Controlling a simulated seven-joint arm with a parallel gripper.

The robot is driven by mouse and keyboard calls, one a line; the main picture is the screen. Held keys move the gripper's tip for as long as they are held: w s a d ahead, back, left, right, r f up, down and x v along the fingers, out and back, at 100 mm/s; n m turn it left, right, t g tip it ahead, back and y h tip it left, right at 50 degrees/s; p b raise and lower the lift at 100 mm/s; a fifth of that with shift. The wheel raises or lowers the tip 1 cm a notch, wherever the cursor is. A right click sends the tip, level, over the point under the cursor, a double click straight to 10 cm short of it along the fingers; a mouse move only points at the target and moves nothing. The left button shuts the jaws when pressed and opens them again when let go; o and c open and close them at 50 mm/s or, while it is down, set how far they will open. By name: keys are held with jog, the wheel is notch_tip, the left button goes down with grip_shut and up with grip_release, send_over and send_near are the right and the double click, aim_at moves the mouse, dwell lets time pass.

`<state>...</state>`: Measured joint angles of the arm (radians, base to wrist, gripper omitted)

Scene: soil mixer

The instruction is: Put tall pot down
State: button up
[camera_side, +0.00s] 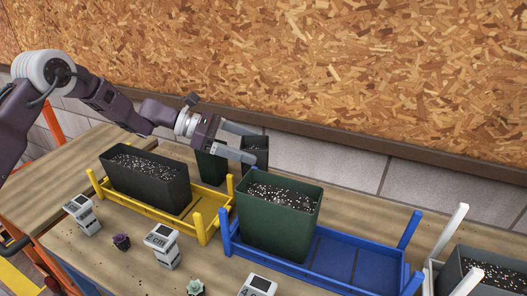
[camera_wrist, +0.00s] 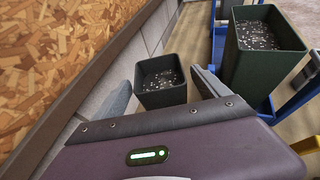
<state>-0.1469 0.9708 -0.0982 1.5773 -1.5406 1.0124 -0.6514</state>
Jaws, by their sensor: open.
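My gripper (camera_side: 252,146) is open, reaching right over the back of the bench. A dark, narrow pot with speckled soil (camera_side: 260,157) stands upright behind the trays, by the back wall. In the wrist view this pot (camera_wrist: 161,92) shows between the two spread fingers (camera_wrist: 163,88); I cannot tell whether they touch it. Its base is hidden. A green pot (camera_side: 207,168) stands below my gripper, partly covered by it. A larger green pot full of soil (camera_side: 275,222) stands in the left end of the blue tray (camera_side: 355,258); it also shows in the wrist view (camera_wrist: 262,62).
A long black planter (camera_side: 150,183) sits in the yellow tray (camera_side: 205,232). A pale tray at right holds a grey planter (camera_side: 485,268). Small white devices (camera_side: 163,246) and little plants (camera_side: 121,241) line the front. The blue tray's right part is empty.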

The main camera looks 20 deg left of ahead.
jog(key=v, duration=0.6)
jog(key=shift+a, duration=0.25)
jog(key=shift+s+r, duration=0.15)
jog(key=shift+s, duration=0.05)
jog(key=s+d+r+m+g+y, duration=0.1)
jog(key=s+r+m+y, duration=0.1)
jog(key=s+r+m, duration=0.45)
jog(key=s+d+r+m+g+y, duration=0.1)
jog(key=s+m+y, duration=0.15)
jog(key=s, duration=0.65)
jog(key=s+d+r+m+g+y, duration=0.1)
jog(key=s+r+m+y, duration=0.1)
jog(key=s+r+m, duration=0.45)
jog(key=s+a+f+m+t+y, duration=0.1)
jog(key=s+a+m+y, duration=0.1)
jog(key=s, duration=0.4)
jog(key=s+a+f+m+t+y, duration=0.1)
jog(key=s+a+f+m+y, duration=0.1)
jog(key=s, duration=0.4)
jog(key=s+a+f+m+t+y, duration=0.1)
jog(key=s+a+m+y, duration=0.1)
jog(key=s, duration=0.4)
jog(key=a+m, duration=0.1)
jog(key=a, duration=0.1)
jog(key=shift+a+f, duration=0.25)
jog(key=shift+a, duration=0.05)
